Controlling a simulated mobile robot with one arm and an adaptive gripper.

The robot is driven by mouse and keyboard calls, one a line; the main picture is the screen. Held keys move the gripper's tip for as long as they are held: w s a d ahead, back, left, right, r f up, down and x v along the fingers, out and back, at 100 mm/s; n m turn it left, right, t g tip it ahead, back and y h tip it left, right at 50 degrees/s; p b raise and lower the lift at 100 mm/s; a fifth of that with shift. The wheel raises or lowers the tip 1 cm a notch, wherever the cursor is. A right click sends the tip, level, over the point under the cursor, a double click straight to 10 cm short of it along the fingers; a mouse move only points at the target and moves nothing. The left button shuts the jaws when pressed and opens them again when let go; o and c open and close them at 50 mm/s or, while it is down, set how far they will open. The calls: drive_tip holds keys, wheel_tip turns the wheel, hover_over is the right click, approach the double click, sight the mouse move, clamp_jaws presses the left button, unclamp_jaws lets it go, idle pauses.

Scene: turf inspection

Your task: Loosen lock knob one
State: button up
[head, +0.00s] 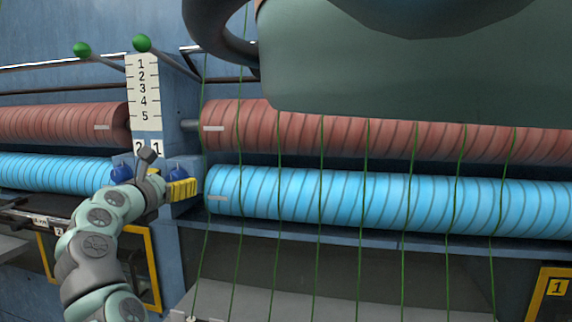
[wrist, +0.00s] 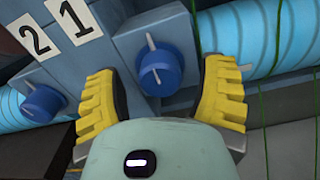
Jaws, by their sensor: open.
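In the head view the knob (head: 178,174) shows just above the yellow finger of my gripper (head: 182,190), partly hidden. A second blue knob (wrist: 43,102) is left of my left finger, below label 2 (wrist: 35,36).
A white scale plate (head: 145,90) numbered 1 to 5 stands above the knobs. Red rollers (head: 300,132) and light-blue rollers (head: 390,203) run to both sides, with green strands hanging across the right ones. Yellow frames (head: 150,270) stand below.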

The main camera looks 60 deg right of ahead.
drive_tip(key=c, duration=1.2)
